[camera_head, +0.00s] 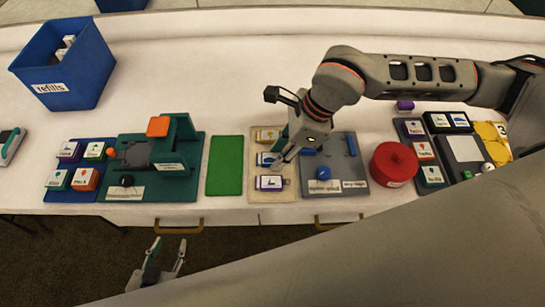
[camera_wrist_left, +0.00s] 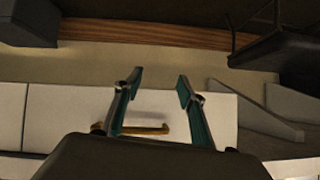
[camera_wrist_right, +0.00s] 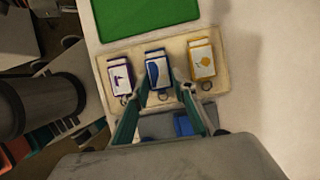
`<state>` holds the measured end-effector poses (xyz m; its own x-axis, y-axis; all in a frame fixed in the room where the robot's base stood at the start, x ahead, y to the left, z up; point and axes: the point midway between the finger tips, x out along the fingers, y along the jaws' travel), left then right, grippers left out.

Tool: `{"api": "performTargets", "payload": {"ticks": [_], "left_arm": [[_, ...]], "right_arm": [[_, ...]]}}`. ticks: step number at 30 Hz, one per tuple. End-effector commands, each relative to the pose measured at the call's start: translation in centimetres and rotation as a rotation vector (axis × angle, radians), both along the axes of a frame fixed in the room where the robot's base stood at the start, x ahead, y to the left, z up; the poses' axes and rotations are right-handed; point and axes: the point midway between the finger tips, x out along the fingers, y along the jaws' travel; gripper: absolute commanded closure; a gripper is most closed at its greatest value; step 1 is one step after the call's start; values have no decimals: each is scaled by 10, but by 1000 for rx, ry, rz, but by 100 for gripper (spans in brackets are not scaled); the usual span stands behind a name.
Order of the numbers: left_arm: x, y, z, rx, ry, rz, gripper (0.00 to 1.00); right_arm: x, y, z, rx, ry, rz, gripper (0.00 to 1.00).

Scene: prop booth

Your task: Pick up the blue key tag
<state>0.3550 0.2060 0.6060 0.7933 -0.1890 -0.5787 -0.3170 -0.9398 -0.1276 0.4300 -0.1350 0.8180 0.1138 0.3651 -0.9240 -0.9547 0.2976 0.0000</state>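The blue key tag (camera_wrist_right: 158,73) lies on a beige board (camera_wrist_right: 117,52) between a purple key tag (camera_wrist_right: 120,79) and a yellow key tag (camera_wrist_right: 201,60). In the head view the blue tag (camera_head: 265,159) is partly hidden by my right gripper (camera_head: 281,157). In the right wrist view my right gripper (camera_wrist_right: 160,92) is open, with its fingertips near the ring end of the blue tag, one on each side. I cannot tell whether they touch it. My left gripper (camera_head: 168,246) is open and empty in front of the table; it also shows in the left wrist view (camera_wrist_left: 160,84).
A green mat (camera_head: 225,165) lies left of the board. A grey panel (camera_head: 345,157) with a blue knob and a red round container (camera_head: 393,164) stand to the right. A blue refills bin (camera_head: 93,62) is at the back left.

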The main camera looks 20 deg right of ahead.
Motion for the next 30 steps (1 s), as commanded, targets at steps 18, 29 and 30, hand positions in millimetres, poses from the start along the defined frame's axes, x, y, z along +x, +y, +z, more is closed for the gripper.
{"api": "performTargets", "payload": {"ticks": [18, 29, 30], "left_arm": [[1, 0, 3, -1, -3, 1, 60], [2, 0, 7, -7, -5, 3, 60], [2, 0, 7, -7, -3, 3, 60]], "right_arm": [[1, 0, 14, 1, -4, 0, 91], [1, 0, 95, 1, -9, 2, 91], [2, 0, 106, 1, -10, 1, 91]]}}
